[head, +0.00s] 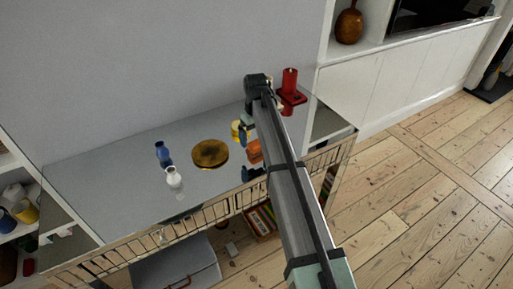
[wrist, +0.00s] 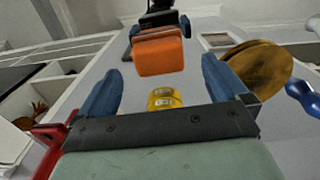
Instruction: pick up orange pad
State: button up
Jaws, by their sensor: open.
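The orange pad (head: 254,152) lies on the grey top of the shelf unit, partly hidden behind my arm in the head view. In the wrist view the orange pad (wrist: 159,54) is a rounded block ahead of my gripper (wrist: 164,78), centred between the two blue fingers and beyond their tips. The fingers are spread apart with nothing held between them. In the head view only one blue finger of my gripper (head: 245,132) shows clearly, near the yellow item.
A yellow item (head: 236,126) sits close to the fingers; it also shows in the wrist view (wrist: 164,98). A dark object (head: 252,173) adjoins the pad. A red candle holder (head: 290,96), round brown-gold plate (head: 210,153), white vase (head: 174,178) and blue bottle (head: 162,153) stand nearby.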

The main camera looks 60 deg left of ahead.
aim_at(256, 142)
jog(key=shift+w+d+f, duration=0.1)
jog(key=shift+f, duration=2.45)
jog(key=shift+c, duration=0.4)
jog(key=c, duration=1)
jog(key=shift+r, duration=0.15)
notch_tip(256, 142, up, 10)
jog(key=shift+f, duration=0.1)
